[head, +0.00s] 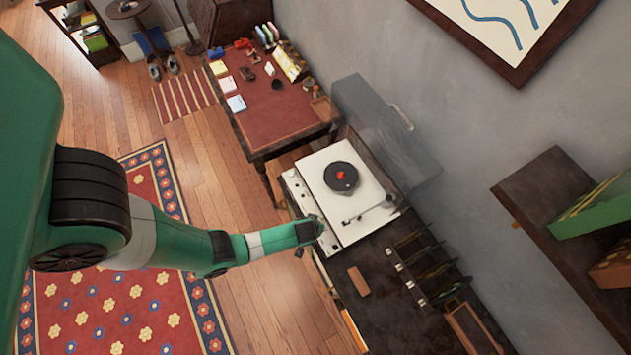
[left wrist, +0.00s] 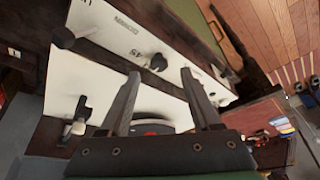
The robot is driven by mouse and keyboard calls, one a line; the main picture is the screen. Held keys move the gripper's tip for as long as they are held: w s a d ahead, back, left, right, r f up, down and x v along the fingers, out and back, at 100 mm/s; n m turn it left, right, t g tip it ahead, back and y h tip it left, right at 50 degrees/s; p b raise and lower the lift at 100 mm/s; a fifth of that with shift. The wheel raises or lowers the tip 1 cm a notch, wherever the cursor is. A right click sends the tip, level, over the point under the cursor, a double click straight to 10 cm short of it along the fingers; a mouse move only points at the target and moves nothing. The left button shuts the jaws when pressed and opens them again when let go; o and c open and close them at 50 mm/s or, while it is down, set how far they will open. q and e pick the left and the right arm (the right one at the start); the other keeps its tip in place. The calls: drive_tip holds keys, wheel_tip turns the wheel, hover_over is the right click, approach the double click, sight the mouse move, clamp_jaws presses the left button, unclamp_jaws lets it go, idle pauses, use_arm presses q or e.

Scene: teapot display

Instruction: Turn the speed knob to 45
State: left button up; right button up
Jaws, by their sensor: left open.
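My left gripper (head: 318,228) is at the turntable's front corner. In the left wrist view my left gripper (left wrist: 158,74) is open, and the knob by the "45" shows between its fingertips. Whether they touch it I cannot tell. My right gripper is not in view.
A clear lid (head: 385,135) stands raised behind the turntable. A tonearm (head: 370,210) lies at its right side. Upright records in a rack (head: 425,265) stand on the cabinet. A red-topped desk (head: 275,110) adjoins at the back. Open wooden floor (head: 255,290) lies in front.

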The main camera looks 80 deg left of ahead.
use_arm(q)
drive_tip(key=b+x, duration=0.1)
drive_tip(key=x, duration=0.2)
drive_tip(key=shift+w+a+f, duration=0.15)
drive_tip(key=shift+f, duration=0.15)
clamp_jaws()
